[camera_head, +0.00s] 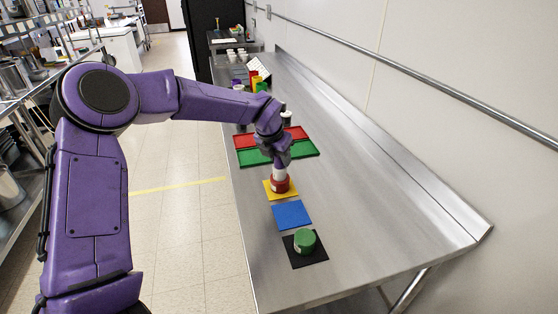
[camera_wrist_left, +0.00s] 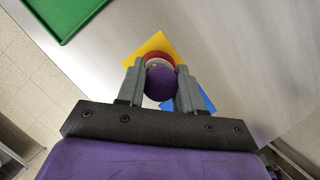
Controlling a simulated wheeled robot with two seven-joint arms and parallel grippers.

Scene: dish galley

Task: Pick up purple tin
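My left gripper (camera_head: 277,163) points down over the yellow mat (camera_head: 268,189) on the steel counter. In the left wrist view, the round purple top of the purple tin (camera_wrist_left: 160,84) lies between the fingers of this gripper (camera_wrist_left: 160,74), with little or no gap on either side. I cannot tell whether the fingers press on it. A red tin (camera_head: 281,186) is below, on the yellow mat, with a white part just above it; its red edge (camera_wrist_left: 158,54) also shows in the wrist view. The fingers hide much of the purple tin. My right gripper is out of view.
A blue mat (camera_head: 291,214) and a black mat (camera_head: 296,259) bearing a green tin (camera_head: 305,238) lie nearer. Red (camera_head: 250,141) and green (camera_head: 309,149) trays lie beyond the gripper. Small items stand farther back. The counter's right side is clear up to the wall.

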